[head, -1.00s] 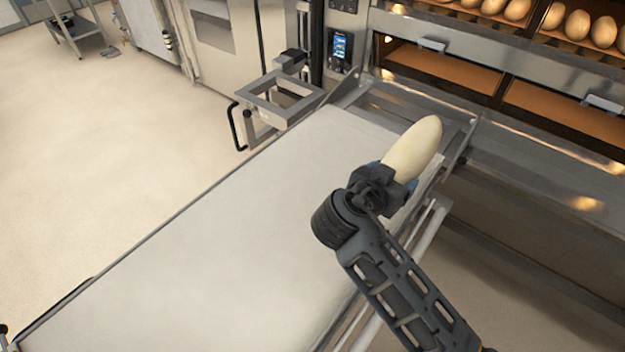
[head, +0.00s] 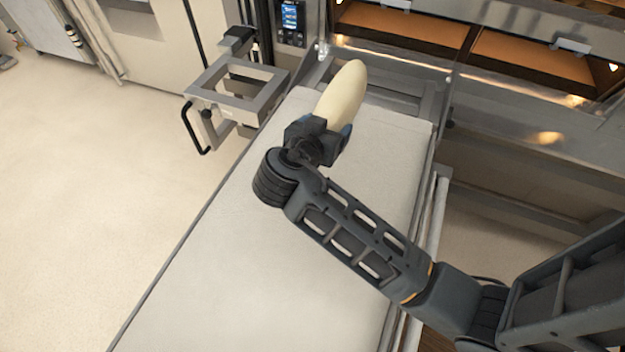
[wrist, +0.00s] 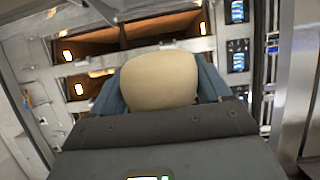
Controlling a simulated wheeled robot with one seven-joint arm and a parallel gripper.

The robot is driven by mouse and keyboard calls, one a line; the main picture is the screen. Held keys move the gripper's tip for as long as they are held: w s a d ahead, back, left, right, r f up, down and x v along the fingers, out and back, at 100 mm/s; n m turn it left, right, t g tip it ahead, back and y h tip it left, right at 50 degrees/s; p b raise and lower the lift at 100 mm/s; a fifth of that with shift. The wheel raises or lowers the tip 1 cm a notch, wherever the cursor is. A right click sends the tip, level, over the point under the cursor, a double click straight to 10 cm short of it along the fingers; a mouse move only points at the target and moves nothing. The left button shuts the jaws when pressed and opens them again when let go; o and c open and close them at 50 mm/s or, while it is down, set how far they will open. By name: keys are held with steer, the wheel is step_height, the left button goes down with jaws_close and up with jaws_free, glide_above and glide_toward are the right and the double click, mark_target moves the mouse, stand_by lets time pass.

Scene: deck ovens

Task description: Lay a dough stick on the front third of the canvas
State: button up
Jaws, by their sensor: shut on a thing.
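A pale dough stick (head: 342,93) is held in my gripper (head: 328,133), pointing up and toward the oven in the head view. My gripper is shut on its near end. In the wrist view the dough stick (wrist: 160,80) fills the space between the blue-grey fingers (wrist: 159,92). The canvas (head: 270,270) is a long, bare, pale belt running from the oven toward the bottom of the head view. The dough is over its oven-side end; I cannot tell the height of the gap. My arm hides part of the canvas.
The deck oven (head: 470,40) with lit chambers stands beyond the canvas's far end. A metal frame with a black handle (head: 195,130) sits at the left of that end. A rail (head: 428,225) runs along the right edge. Open floor (head: 90,200) lies to the left.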

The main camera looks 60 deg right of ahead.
steer(key=shift+w+f+b, duration=0.3)
steer(key=shift+w, duration=0.05)
steer(key=shift+s+f+b, duration=0.2)
steer(key=shift+f+b, duration=0.25)
steer(key=shift+b, duration=0.05)
step_height(320, 180, down, 8)
steer(key=f+b, duration=0.1)
steer(key=b, duration=0.7)
steer(key=w+a+f, duration=0.1)
steer(key=w+f, duration=0.1)
steer(key=w, duration=0.1)
steer(key=w+a+f, duration=0.2)
steer(key=w, duration=0.2)
steer(key=w+a+f, duration=0.2)
steer(key=w, duration=0.1)
steer(key=shift+w+f, duration=0.25)
steer(key=shift+w, duration=0.1)
steer(key=shift+f, duration=2)
